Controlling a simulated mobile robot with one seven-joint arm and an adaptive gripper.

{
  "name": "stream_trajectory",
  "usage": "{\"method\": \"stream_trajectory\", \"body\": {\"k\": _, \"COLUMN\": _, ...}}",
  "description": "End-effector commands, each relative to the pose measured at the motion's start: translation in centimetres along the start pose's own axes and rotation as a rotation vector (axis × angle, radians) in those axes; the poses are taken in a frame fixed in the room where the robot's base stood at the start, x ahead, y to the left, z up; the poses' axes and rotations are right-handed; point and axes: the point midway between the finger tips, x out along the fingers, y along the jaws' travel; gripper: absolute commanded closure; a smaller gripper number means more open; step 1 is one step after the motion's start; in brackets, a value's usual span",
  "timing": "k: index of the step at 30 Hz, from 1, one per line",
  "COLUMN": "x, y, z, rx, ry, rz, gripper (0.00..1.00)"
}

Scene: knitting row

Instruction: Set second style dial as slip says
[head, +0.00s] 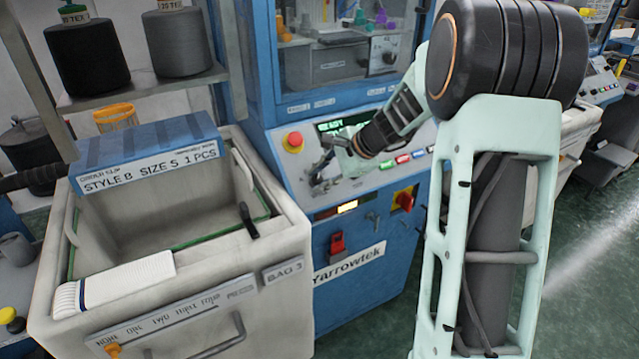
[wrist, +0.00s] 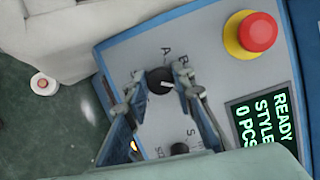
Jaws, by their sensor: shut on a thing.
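The order slip (head: 150,168), on the bin in the head view, reads "STYLE B SIZE S 1 PCS". The style dial (wrist: 158,78) is a black knob on the machine's grey slanted panel, with letters A and B printed beside it and a white mark on it. I cannot tell for sure which letter the mark points to. My gripper (wrist: 164,85) is shut on this dial, one finger on each side. In the head view my gripper (head: 322,168) is at the left of the panel and hides the dial. The green display (wrist: 263,122) reads "READY STYLE 0 PCS"; its style letter is not readable.
A red emergency button (wrist: 258,32) on a yellow base is close to the dial. A second black knob (wrist: 179,149), marked S, is partly hidden by my gripper. The large bin (head: 285,240) stands left of the machine. Coloured buttons (head: 404,158) line the panel's right.

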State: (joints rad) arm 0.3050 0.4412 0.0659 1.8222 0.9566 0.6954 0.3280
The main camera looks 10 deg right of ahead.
Motion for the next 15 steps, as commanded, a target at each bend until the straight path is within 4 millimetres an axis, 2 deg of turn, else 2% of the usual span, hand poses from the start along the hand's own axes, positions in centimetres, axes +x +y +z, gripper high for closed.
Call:
{"method": "stream_trajectory", "body": {"k": 6, "x": 0.12, "y": 0.17, "z": -0.17, "rx": 0.186, "ry": -0.006, "rz": -0.054, "gripper": 1.00}}
{"method": "stream_trajectory", "body": {"k": 15, "x": 0.06, "y": 0.12, "z": -0.09, "rx": 0.376, "ry": -0.015, "rz": -0.107, "gripper": 1.00}}
